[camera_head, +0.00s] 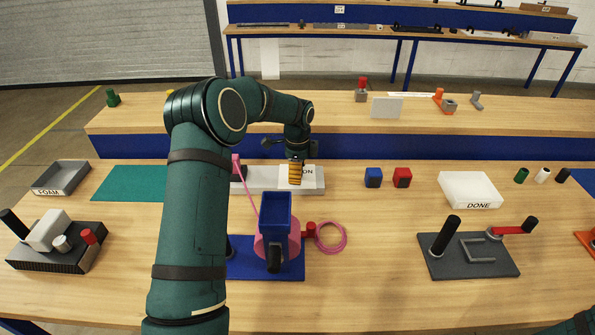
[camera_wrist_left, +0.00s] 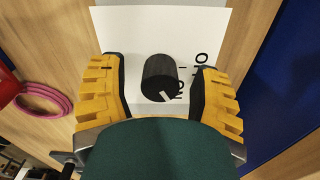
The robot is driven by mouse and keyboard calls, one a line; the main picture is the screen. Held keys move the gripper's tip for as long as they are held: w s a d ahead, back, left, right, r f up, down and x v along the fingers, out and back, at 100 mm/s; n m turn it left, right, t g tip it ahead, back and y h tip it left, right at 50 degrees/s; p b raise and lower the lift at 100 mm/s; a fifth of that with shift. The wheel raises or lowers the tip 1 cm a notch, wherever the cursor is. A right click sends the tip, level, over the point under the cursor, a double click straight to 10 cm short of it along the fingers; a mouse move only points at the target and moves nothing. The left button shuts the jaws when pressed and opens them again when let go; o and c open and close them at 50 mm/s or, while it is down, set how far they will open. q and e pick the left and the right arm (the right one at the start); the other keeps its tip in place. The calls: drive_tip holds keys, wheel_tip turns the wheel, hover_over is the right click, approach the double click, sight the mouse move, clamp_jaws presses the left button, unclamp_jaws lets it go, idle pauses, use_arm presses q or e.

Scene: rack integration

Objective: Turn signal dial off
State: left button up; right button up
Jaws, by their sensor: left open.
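The signal dial is a black round knob (camera_wrist_left: 159,76) with a white pointer mark. It stands on a white panel (camera_wrist_left: 115,30) with black lettering partly visible beside the knob. My left gripper (camera_head: 295,172) reaches down over that end and hides the dial there. In the left wrist view its yellow fingers (camera_wrist_left: 158,92) are open on either side of the knob, with a visible gap on both sides. The pointer mark slants toward the lower part of the view. My right gripper is out of view.
A blue base (camera_head: 290,271) with a pink reel and a blue holder stands just in front of the panel. A raised shelf (camera_head: 340,118) runs behind.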

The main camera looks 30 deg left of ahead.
use_arm(q)
clamp_jaws()
drive_tip(key=shift+n, duration=0.3)
drive_tip(key=shift+r+n+p, duration=0.1)
drive_tip(key=shift+n+p, duration=0.55)
drive_tip(key=shift+n, duration=0.25)
drive_tip(key=n+p, duration=0.1)
drive_tip(key=n, duration=0.1)
drive_tip(key=shift+n, duration=0.3)
drive_tip(key=n+p, duration=0.1)
drive_tip(key=n, duration=0.2)
drive_tip(key=shift+n, duration=0.3)
drive_tip(key=shift+n+p, duration=0.35)
drive_tip(key=shift+n, duration=1.25)
